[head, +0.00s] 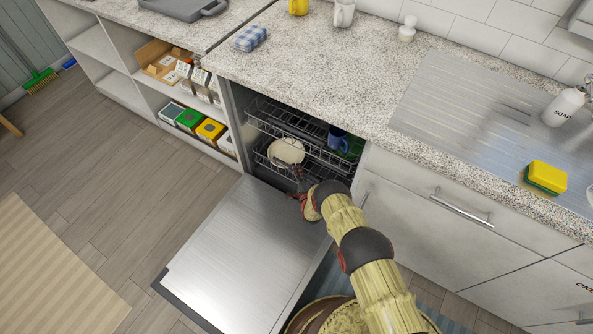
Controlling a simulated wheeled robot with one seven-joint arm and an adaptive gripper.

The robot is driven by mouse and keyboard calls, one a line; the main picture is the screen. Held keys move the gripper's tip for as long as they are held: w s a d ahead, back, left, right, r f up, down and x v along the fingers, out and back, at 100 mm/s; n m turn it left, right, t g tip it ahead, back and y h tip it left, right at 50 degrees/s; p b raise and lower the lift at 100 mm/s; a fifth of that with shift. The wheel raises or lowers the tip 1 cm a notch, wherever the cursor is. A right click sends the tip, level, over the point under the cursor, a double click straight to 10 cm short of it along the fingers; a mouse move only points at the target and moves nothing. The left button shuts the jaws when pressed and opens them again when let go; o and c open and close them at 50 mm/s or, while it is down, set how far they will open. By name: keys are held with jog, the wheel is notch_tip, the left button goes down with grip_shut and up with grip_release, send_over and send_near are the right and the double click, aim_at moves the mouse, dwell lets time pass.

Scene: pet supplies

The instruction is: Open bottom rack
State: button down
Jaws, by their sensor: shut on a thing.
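The dishwasher stands open under the counter, its door (240,262) folded down flat. The bottom rack (262,157) is a dark wire rack low inside the dishwasher, below the upper rack (268,112). It sits mostly inside the opening. A pale bowl or plate (287,151) stands in the bottom rack. My gripper (299,180) reaches in over the door at the front of the bottom rack and is shut on its front edge. The fingertips are small and partly hidden by my arm, so the exact contact is hard to see.
A blue mug (338,138) sits in the upper rack. Drawers with a metal handle (461,211) are to the right. Shelves with boxes (210,131) are to the left. The space above the lowered door is clear except for my arm.

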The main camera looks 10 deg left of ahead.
jog(key=shift+s+f, duration=0.1)
jog(key=shift+s, duration=0.05)
jog(key=s+a+p, duration=0.1)
jog(key=s+a, duration=0.3)
jog(key=s, duration=0.7)
jog(key=s+a, duration=0.3)
jog(key=s, duration=0.8)
jog(key=s+a+p, duration=0.1)
jog(key=s+a, duration=0.3)
jog(key=s, duration=0.7)
jog(key=shift+s+a+p, duration=0.25)
jog(key=shift+a+p, duration=0.05)
jog(key=c, duration=2.1)
grip_release()
jog(key=shift+c, duration=0.2)
jog(key=shift+a, duration=0.1)
jog(key=v, duration=1.2)
